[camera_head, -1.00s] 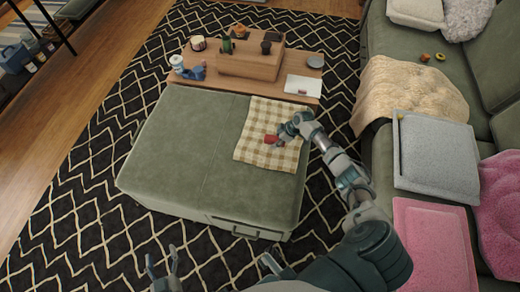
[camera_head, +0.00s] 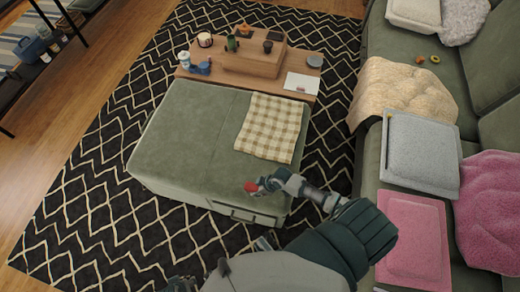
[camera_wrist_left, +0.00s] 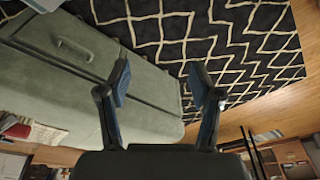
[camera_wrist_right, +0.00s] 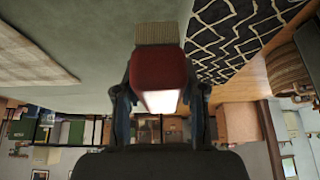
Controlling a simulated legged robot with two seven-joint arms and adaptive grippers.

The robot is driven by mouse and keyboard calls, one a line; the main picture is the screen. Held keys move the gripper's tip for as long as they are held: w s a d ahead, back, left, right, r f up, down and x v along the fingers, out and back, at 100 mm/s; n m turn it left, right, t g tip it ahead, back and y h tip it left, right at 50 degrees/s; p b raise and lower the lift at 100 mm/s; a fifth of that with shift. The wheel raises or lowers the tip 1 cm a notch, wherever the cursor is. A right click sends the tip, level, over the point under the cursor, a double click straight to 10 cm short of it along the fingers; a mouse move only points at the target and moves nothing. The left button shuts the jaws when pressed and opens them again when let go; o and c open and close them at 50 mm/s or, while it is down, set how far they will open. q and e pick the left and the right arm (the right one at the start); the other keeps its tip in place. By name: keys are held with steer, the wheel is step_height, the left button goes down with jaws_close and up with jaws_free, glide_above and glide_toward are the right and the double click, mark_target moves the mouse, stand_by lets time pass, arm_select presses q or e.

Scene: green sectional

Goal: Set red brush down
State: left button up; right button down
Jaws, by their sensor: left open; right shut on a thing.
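The red brush (camera_head: 251,187) is held in my right gripper (camera_head: 262,185), over the near right part of the green ottoman (camera_head: 185,140). In the right wrist view the brush (camera_wrist_right: 158,75) shows its red block between the fingers, with tan bristles (camera_wrist_right: 157,33) at its far end. Whether the brush touches the ottoman top I cannot tell. My left gripper is open and empty in the left wrist view (camera_wrist_left: 160,85), with the ottoman's side and its handle beyond it. The checkered cloth (camera_head: 268,128) lies flat on the ottoman's far right part.
A wooden table (camera_head: 225,75) with a raised box, cups and a white paper stands behind the ottoman. The green sofa (camera_head: 482,90) with pillows and throws runs along the right. The ottoman's left and middle are bare. A patterned rug (camera_head: 85,200) surrounds it.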

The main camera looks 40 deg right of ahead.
arm_select(q)
step_height(320, 180, up, 7)
steer(key=s+b, duration=0.1)
steer(key=b, duration=0.2)
arm_select(e)
glide_toward(252, 166)
steer(key=a, duration=0.1)
steer(key=s+a+f, duration=0.1)
steer(key=a, duration=0.2)
steer(key=shift+s+f, duration=0.3)
steer(key=shift+f, duration=0.1)
steer(key=w+d, duration=0.2)
steer(key=w, duration=0.1)
steer(key=shift+w+d+f+b, duration=0.15)
steer(key=shift+w+b, duration=0.1)
steer(key=shift+b, duration=0.15)
steer(key=shift+w, duration=0.2)
step_height(252, 166, down, 3)
steer(key=shift+f+b, duration=0.15)
steer(key=shift+b, duration=0.6)
arm_select(q)
steer(key=w+d+r+t+h, duration=0.1)
steer(key=w+d+t, duration=0.2)
steer(key=w+t, duration=0.3)
steer(key=w, duration=0.4)
steer(key=shift+w+r+h, duration=0.15)
steer(key=shift+r+h, duration=0.15)
steer(key=shift+r, duration=0.05)
